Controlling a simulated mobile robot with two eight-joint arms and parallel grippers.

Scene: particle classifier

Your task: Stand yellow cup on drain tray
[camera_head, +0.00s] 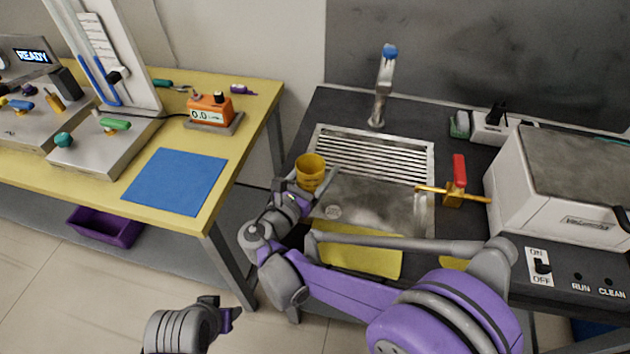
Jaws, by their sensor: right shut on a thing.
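The yellow cup (310,168) is held upright by my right gripper (308,187), which is shut on it. The cup is over the left edge of the sink, near the left front of the slatted metal drain tray (372,156). The drain tray spans the back part of the sink and looks empty. I cannot tell whether the cup touches anything below it. My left gripper (226,316) is low at the bottom of the view, away from the cup, and its jaw opening is unclear.
The open sink basin (375,205) lies in front of the tray. A tap (380,90) stands behind it, and a red-handled valve (457,185) is to its right. A white box-shaped machine (560,185) stands further right. A yellow table (255,110) is on the left.

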